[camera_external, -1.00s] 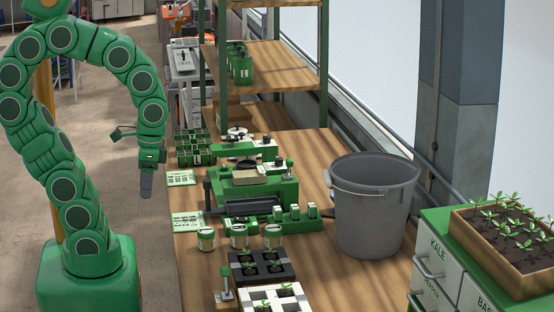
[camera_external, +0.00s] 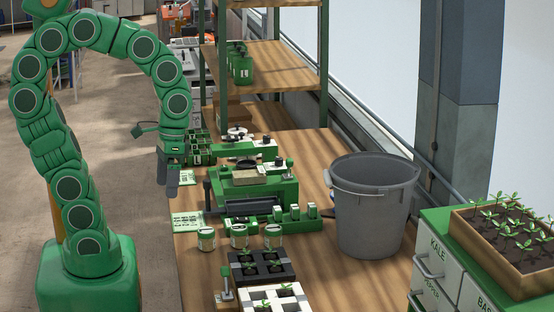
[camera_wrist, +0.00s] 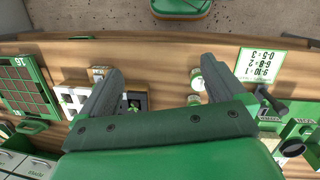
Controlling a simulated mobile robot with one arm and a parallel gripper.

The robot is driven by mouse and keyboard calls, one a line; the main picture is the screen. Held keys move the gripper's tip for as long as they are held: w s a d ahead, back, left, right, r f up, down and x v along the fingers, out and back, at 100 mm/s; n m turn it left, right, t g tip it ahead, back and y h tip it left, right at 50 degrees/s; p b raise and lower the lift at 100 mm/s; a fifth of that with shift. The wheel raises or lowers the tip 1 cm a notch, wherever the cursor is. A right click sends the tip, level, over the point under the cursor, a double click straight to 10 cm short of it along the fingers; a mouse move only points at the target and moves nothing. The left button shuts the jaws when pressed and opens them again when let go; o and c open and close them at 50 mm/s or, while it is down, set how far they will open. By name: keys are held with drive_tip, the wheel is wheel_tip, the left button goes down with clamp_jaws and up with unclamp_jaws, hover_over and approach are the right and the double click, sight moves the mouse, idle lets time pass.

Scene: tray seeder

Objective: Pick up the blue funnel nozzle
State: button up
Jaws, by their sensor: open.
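My gripper (camera_external: 167,178) hangs at the left edge of the wooden bench in the external view, with its fingers pointing down. In the wrist view my gripper (camera_wrist: 160,65) has its two dark fingers wide apart, with nothing between their tips but bench top. I cannot make out a blue funnel nozzle for certain in either view. The green seeder machine (camera_external: 285,190) stands on the bench to the right of my gripper, with a dark round part on top.
Small jars (camera_external: 207,239), a black seedling tray (camera_external: 287,256) and a white tray (camera_external: 302,294) stand nearer the front. A large grey bucket (camera_external: 370,215) stands at the right. Printed cards (camera_external: 187,222) lie along the left edge. Shelves (camera_external: 268,65) rise behind.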

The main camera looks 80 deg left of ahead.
drive_tip(key=w+r+n+t+h, duration=0.25)
drive_tip(key=w+n+h, duration=0.4)
drive_tip(key=w, duration=1.65)
drive_tip(key=w+a+n+t+h, duration=0.1)
drive_tip(key=w+a+n, duration=0.3)
drive_tip(key=w, duration=0.5)
drive_tip(key=w+a+n+t+h, duration=0.1)
drive_tip(key=w+a+n+t, duration=0.2)
drive_tip(key=w, duration=0.6)
drive_tip(key=w+a+f+n, duration=0.4)
drive_tip(key=w+a, duration=0.4)
drive_tip(key=a, duration=0.3)
drive_tip(key=a+f+n, duration=0.1)
drive_tip(key=a+f, duration=0.2)
drive_tip(key=f, duration=0.2)
drive_tip(key=a+f+n+h, duration=0.1)
drive_tip(key=a+f, duration=0.2)
drive_tip(key=f, duration=0.1)
drive_tip(key=w+a+f+n+h, duration=0.1)
drive_tip(key=a+f, duration=0.3)
drive_tip(key=f, duration=0.1)
drive_tip(key=shift+w+f+t, duration=0.1)
drive_tip(key=shift+f+t, duration=0.15)
drive_tip(key=shift+f, duration=0.5)
drive_tip(key=shift+s+x, duration=0.2)
drive_tip(key=shift+x, duration=1.35)
drive_tip(key=shift+s+x, duration=0.15)
drive_tip(key=shift+x, duration=2.15)
